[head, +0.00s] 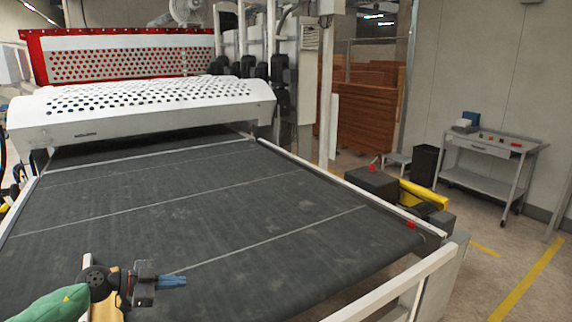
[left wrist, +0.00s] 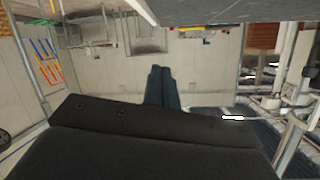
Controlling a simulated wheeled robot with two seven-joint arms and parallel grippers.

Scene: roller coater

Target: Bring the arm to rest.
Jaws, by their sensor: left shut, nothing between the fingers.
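My left gripper (head: 173,282) is in the lower left of the head view, over the near part of the dark conveyor belt (head: 200,210). Its blue fingers are together and point to the right, with nothing between them. In the left wrist view the shut fingers (left wrist: 163,87) show at the centre, against a pale wall and floor. My right gripper is not in either view.
The roller coater's white perforated hood (head: 140,105) spans the belt's far end. A white side rail (head: 340,185) runs along the belt's right edge. A grey cart (head: 490,160), a black bin (head: 425,165) and a yellow-and-black unit (head: 420,195) stand to the right.

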